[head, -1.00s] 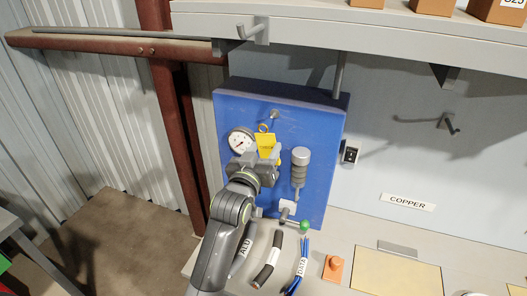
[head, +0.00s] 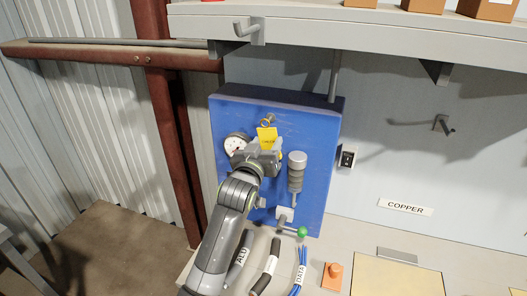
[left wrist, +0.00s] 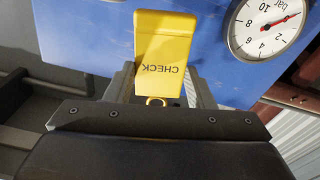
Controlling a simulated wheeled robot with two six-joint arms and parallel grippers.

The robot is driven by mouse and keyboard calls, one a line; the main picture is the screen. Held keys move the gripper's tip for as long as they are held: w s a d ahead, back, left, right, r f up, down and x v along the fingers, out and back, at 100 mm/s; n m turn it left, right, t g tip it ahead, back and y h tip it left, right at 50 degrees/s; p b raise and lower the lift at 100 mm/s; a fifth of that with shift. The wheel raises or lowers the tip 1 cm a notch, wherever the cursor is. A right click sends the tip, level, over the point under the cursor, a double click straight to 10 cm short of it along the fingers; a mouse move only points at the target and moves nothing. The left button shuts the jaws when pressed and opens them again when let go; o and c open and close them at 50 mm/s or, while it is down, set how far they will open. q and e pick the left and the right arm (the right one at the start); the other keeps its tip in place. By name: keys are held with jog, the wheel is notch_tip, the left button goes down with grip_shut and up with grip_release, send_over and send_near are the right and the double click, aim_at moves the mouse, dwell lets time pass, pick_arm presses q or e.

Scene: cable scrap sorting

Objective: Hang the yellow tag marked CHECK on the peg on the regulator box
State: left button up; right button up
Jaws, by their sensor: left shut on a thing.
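The yellow tag (head: 267,134) is in my left gripper (head: 262,152), in front of the blue regulator box (head: 236,112). In the left wrist view the tag (left wrist: 163,32) reads CHECK upside down, and its brass ring (left wrist: 156,101) shows near my left gripper's fingers (left wrist: 163,92). In the head view the ring (head: 266,122) is at the tag's top, beside the small peg (head: 271,116) on the box's upper face. I cannot tell whether the ring is around the peg or only in front of it. My right gripper is not in view.
A pressure gauge (head: 236,146) is left of my gripper; a grey cylinder (head: 296,172) and a green-knobbed valve (head: 302,231) are right and below. Several cables lie on the bench near an orange block (head: 332,275). A shelf (head: 350,28) overhangs above.

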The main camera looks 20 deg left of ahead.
aim_at(268, 142)
pick_arm(q)
jog(key=shift+w+f+b, duration=0.15)
jog(key=shift+w+b, duration=0.5)
jog(key=shift+w, duration=0.6)
jog(key=shift+c, duration=0.3)
jog(key=shift+w+b, duration=0.25)
jog(key=shift+b, duration=0.15)
jog(key=c, duration=0.3)
jog(key=shift+w+f, duration=0.5)
jog(key=shift+w, duration=0.3)
jog(key=shift+s+d+r, duration=0.1)
jog(key=shift+s+r, duration=0.05)
jog(key=shift+s, duration=0.1)
jog(key=shift+w, duration=0.1)
jog(key=o, duration=1.4)
jog(key=shift+c, duration=0.2)
